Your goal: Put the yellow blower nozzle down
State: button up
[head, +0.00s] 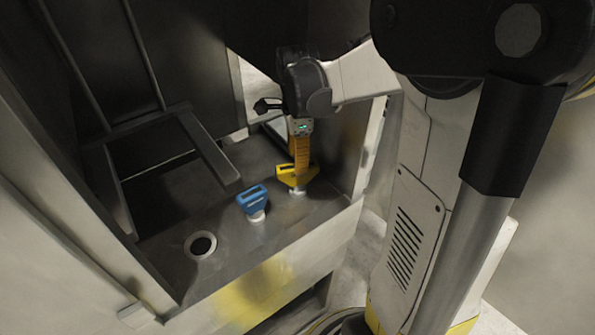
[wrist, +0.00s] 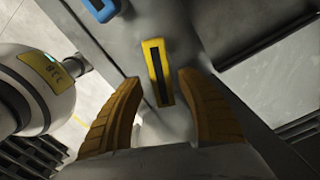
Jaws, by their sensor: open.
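The yellow blower nozzle (head: 290,179) stands upright on a short pale fitting at the right end of the grey metal shelf. In the wrist view the yellow nozzle (wrist: 157,72) shows its dark slot, just ahead of and between my fingertips. My gripper (head: 301,163) is directly above and beside the nozzle in the head view, partly covering it. In the wrist view my gripper (wrist: 156,82) has its two orange-yellow ribbed fingers spread wide, with a gap on each side of the nozzle. Nothing is held.
A blue nozzle (head: 253,199) stands on the shelf left of the yellow one, and its edge shows in the wrist view (wrist: 101,8). An empty round hole (head: 201,245) lies further left. Dark metal frame bars (head: 210,150) and the machine's walls enclose the shelf.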

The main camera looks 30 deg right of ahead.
notch_tip(320, 180, up, 4)
jog(key=shift+r, duration=0.1)
jog(key=shift+a+r, duration=0.2)
jog(key=shift+r, duration=0.05)
jog(key=s+a+r+n+t, duration=0.1)
jog(key=s+a+n+t, duration=0.2)
jog(key=n, duration=0.8)
jog(key=s+a+r+n+t, duration=0.2)
jog(key=s+a+n+t, duration=0.2)
jog(key=s+a+n, duration=0.3)
jog(key=a+n, duration=0.3)
jog(key=n, duration=0.1)
jog(key=shift+s+a, duration=0.35)
jog(key=shift+s, duration=0.05)
